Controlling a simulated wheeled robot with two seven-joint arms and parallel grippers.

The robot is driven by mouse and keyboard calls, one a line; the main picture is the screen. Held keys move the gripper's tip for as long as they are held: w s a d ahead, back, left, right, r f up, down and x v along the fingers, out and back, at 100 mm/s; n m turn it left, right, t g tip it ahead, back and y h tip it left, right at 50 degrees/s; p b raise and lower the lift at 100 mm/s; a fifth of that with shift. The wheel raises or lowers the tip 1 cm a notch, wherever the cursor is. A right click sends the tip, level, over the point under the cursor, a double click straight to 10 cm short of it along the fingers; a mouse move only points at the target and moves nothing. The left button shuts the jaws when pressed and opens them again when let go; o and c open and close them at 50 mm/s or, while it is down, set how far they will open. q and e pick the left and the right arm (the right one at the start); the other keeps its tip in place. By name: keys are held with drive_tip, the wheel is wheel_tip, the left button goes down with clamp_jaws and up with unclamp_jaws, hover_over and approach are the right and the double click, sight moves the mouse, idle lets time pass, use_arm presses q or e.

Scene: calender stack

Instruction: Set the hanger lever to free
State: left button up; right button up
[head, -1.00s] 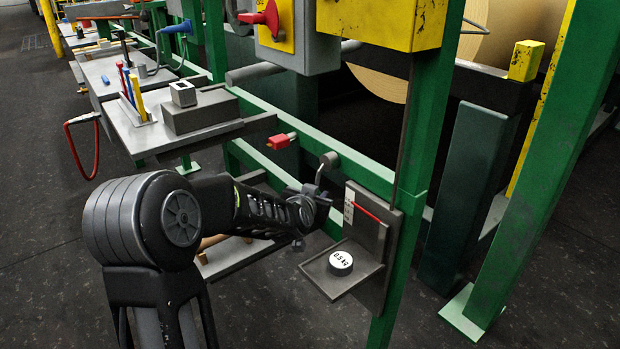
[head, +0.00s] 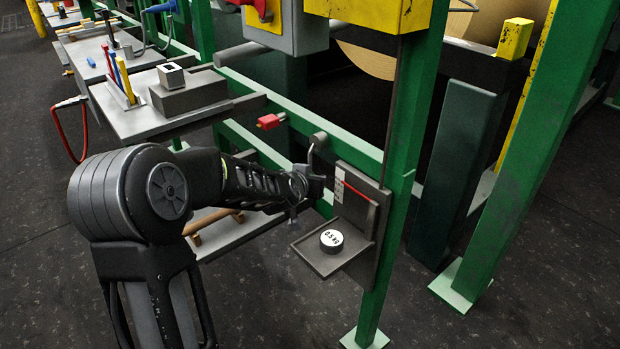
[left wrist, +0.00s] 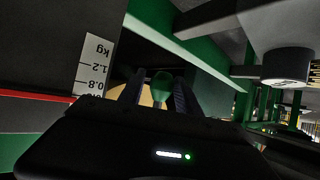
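A red handle (head: 270,121) sticks out from the green rail. No label tells which of these is the hanger lever. The gripper is beside the scale plate (head: 373,205), left of its red pointer (head: 356,191). The scale's kg label (left wrist: 93,66) appears upside down there. My right gripper is in neither view.
A round 0.5 kg weight (head: 331,241) rests on the small tray (head: 318,262) below the scale; it also shows in the left wrist view (left wrist: 287,67). Green posts (head: 520,150) stand at the right. A bench with coloured tools (head: 125,78) is at the left.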

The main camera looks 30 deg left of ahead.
use_arm(q)
drive_tip(key=shift+o, duration=0.8)
drive_tip(key=shift+r, duration=0.1)
drive_tip(key=shift+s+r, duration=0.25)
drive_tip(key=shift+s, duration=0.1)
drive_tip(key=p+v, duration=0.2)
drive_tip(key=v, duration=0.4)
drive_tip(key=shift+s+d+p, duration=0.15)
drive_tip(key=shift+s+p, duration=0.2)
drive_tip(key=shift+s, duration=0.05)
